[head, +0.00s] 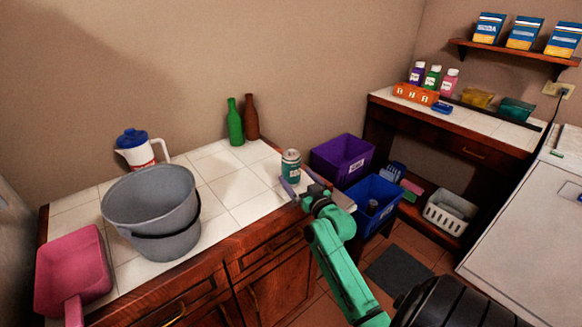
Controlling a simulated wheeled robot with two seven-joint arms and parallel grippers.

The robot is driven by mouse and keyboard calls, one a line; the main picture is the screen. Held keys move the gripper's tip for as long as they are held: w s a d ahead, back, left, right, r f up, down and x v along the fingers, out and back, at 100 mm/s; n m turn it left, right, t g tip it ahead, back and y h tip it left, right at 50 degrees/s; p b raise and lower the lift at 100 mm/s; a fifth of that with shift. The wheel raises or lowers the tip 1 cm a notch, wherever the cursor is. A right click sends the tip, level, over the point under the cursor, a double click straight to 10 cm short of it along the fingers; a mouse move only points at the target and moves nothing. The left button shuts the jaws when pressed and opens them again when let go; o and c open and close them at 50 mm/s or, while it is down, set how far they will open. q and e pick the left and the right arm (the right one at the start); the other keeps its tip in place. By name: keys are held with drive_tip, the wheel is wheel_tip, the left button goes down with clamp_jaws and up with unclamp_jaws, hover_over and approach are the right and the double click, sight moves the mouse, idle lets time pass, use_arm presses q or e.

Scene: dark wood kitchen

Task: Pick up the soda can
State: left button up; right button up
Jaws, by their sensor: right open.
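The soda can (291,167), teal with a pale band and a silver top, stands upright on the white tiled counter near its right end. My right gripper (291,187) is at the counter's right edge, at the base of the can. Its jaws are open, with the can at or between the fingers; I cannot tell whether they touch it. The green right arm reaches up from the lower right. My left gripper does not show.
A grey bucket (152,212), a pink dustpan (72,270) and a blue-lidded jug (136,150) stand left on the counter. Green (235,124) and brown (251,118) bottles stand behind. Purple (342,157) and blue (374,200) crates lie right of the counter.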

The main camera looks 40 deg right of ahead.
sight(291, 171)
drive_tip(key=x, duration=0.4)
drive_tip(key=shift+w+a+r, duration=0.1)
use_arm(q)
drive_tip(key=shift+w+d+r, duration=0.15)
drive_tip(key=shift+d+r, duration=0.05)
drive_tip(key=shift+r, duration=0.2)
use_arm(e)
drive_tip(key=c, duration=1.4)
